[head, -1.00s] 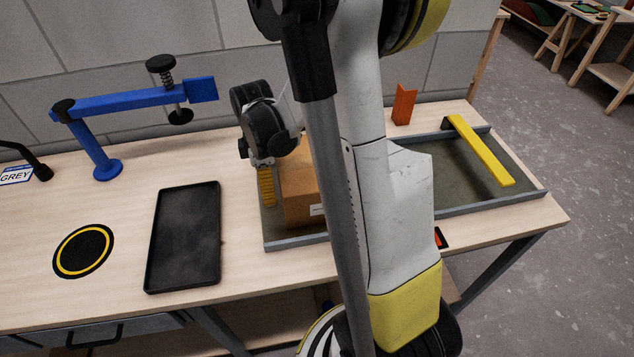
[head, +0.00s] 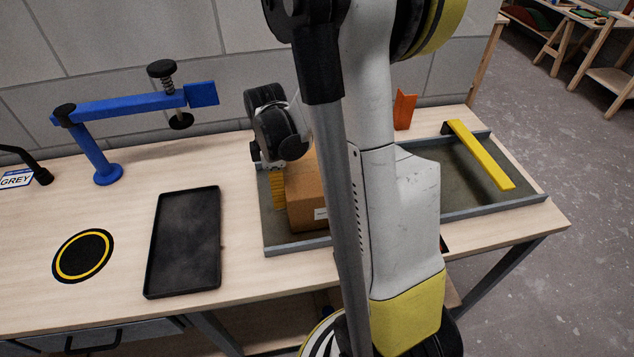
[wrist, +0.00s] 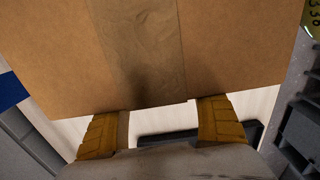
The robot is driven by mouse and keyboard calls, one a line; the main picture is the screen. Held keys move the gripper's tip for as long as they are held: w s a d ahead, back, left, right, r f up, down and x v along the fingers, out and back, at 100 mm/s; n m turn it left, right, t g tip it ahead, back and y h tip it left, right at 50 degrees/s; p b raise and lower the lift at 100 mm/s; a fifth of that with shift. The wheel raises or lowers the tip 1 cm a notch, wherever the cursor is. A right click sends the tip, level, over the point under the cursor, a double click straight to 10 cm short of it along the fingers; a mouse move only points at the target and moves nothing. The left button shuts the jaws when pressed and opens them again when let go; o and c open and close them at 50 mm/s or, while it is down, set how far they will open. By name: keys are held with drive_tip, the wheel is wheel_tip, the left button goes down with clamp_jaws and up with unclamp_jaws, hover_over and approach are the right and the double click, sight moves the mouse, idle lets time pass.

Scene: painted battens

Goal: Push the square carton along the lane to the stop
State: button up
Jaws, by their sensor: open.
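The square brown carton (head: 306,196) stands upright in the left part of the grey lane (head: 300,245), partly hidden behind my arm. In the wrist view the carton (wrist: 80,60) fills the upper part, with a tape strip down its middle. My gripper (head: 278,188) is low at the carton's left side, with its yellow fingers pointing down. In the wrist view its two fingers (wrist: 160,125) are apart with nothing between them, and their tips appear to meet the carton's face. A yellow bar (head: 480,157) crosses the lane near its right end and looks like the stop.
Low grey rails edge the lane, and its floor is clear between my arm and the yellow bar. An orange upright piece (head: 404,110) stands behind the lane. A black tray (head: 184,240) and a blue clamp (head: 130,103) are to the left.

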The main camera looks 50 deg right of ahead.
drive_tip(key=shift+s+d+b, duration=0.3)
drive_tip(key=shift+s+d, duration=3.15)
drive_tip(key=shift+d, duration=1.65)
drive_tip(key=shift+s+d+b, duration=0.3)
drive_tip(key=shift+s+d, duration=3.1)
drive_tip(key=shift+d, duration=1.65)
drive_tip(key=shift+s+d+b, duration=0.3)
drive_tip(key=shift+s+d, duration=3.15)
drive_tip(key=shift+d, duration=1.65)
drive_tip(key=shift+w+a, duration=0.1)
